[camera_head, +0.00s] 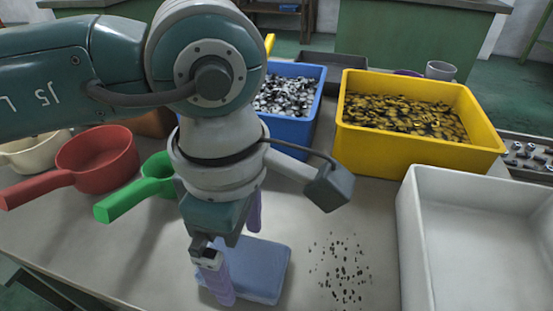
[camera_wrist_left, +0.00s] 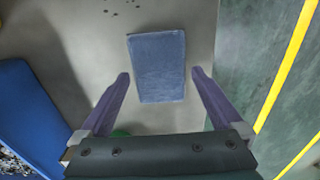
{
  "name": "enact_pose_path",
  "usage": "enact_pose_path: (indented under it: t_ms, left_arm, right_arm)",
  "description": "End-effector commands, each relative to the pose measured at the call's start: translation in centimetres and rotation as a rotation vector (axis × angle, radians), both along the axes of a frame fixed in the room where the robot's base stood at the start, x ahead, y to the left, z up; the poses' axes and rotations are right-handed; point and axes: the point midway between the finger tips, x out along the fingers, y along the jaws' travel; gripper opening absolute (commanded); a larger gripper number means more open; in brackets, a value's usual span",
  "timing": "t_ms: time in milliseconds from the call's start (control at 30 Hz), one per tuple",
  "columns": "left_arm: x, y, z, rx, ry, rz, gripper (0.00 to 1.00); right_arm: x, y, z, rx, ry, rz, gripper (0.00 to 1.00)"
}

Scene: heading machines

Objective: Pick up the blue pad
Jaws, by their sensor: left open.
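The blue pad (camera_head: 268,272) lies flat on the grey table in front of me. My left gripper (camera_head: 239,266) points down over the pad's left part, with its two purple fingers apart and nothing between them in its grip. In the left wrist view the pad (camera_wrist_left: 157,62) shows as a blue rectangle in line with the gap between the open fingertips (camera_wrist_left: 160,75). How high the fingertips are above the pad is hard to tell. The near finger hides some of the pad in the head view. My right gripper is not in view.
A red scoop (camera_head: 97,160) and a green scoop (camera_head: 150,184) lie left. A blue bin (camera_head: 291,127) and a yellow bin (camera_head: 420,151) of small parts stand behind, and a white tray (camera_head: 408,225) at right. Small dark bits (camera_head: 342,268) are scattered right of the pad.

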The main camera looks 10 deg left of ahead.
Motion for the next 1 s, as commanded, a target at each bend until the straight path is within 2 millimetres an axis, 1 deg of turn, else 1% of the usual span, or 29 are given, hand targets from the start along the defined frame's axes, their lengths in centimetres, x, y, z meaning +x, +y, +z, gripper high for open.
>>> enact_pose_path:
  t_ms: [33, 133, 367, 900, 967, 1000]
  left_arm:
    - [-0.01, -0.01, -0.86, 0.000, 0.001, 0.001, 1.00]
    - [0.02, 0.01, -1.55, 0.000, 0.000, 0.001, 1.00]
    - [0.06, 0.00, -1.61, -0.001, -0.002, 0.000, 1.00]
    - [0.06, 0.00, -1.57, -0.001, -0.002, 0.000, 0.39]
    - [0.06, 0.00, -1.57, -0.001, -0.002, 0.000, 0.33]
    - [0.07, 0.00, -1.56, -0.001, -0.002, 0.000, 0.31]
  right_arm:
    - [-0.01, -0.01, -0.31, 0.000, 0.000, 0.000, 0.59]
    - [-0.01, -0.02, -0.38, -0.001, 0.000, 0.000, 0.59]
    - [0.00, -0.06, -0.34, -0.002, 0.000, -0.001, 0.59]
    - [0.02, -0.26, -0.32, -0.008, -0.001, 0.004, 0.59]
    - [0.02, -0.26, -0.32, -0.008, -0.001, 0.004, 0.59]
    - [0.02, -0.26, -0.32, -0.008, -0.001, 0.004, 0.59]
